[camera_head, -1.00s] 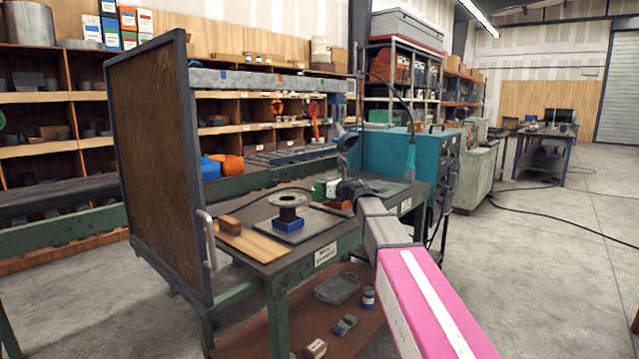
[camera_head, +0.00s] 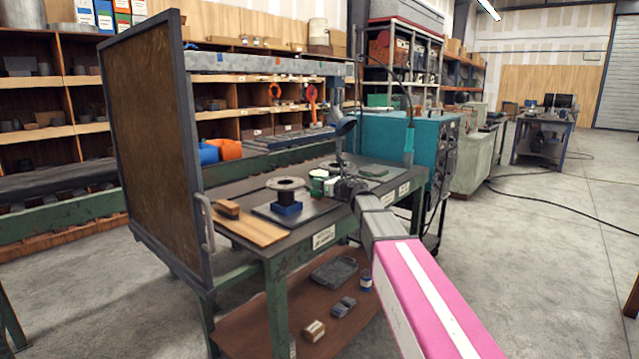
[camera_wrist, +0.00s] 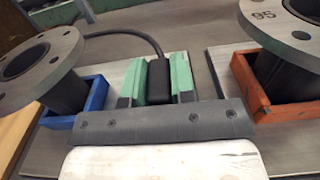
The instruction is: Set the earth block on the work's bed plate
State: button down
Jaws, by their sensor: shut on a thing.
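My gripper (camera_wrist: 165,82) has green fingers, shut on a black block, the earth block (camera_wrist: 185,80), with a black cable running off it. The gripper (camera_head: 335,187) is small and partly hidden by my arm in the head view. In the wrist view the block is above the right part of a grey bed plate (camera_wrist: 124,72); contact cannot be told. A flanged pipe (camera_wrist: 42,65) stands in a blue cradle (camera_wrist: 97,93) on that plate, left of the gripper. They also show in the head view, the pipe (camera_head: 289,184) and cradle (camera_head: 287,208).
Right of the gripper, a second flanged pipe (camera_wrist: 290,45) marked 95 stands in an orange cradle (camera_wrist: 258,92) on another grey plate (camera_wrist: 222,68). A wooden board with a small block (camera_head: 228,209) lies at the bench's left, beside an upright framed screen (camera_head: 150,150).

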jog(key=shift+f, duration=0.55)
dwell(0.8)
jog(key=c, duration=0.9)
grip_release()
jog(key=v, duration=1)
jog(key=shift+s+d, duration=0.25)
jog(key=shift+r, duration=4.5)
jog(key=shift+d, duration=0.1)
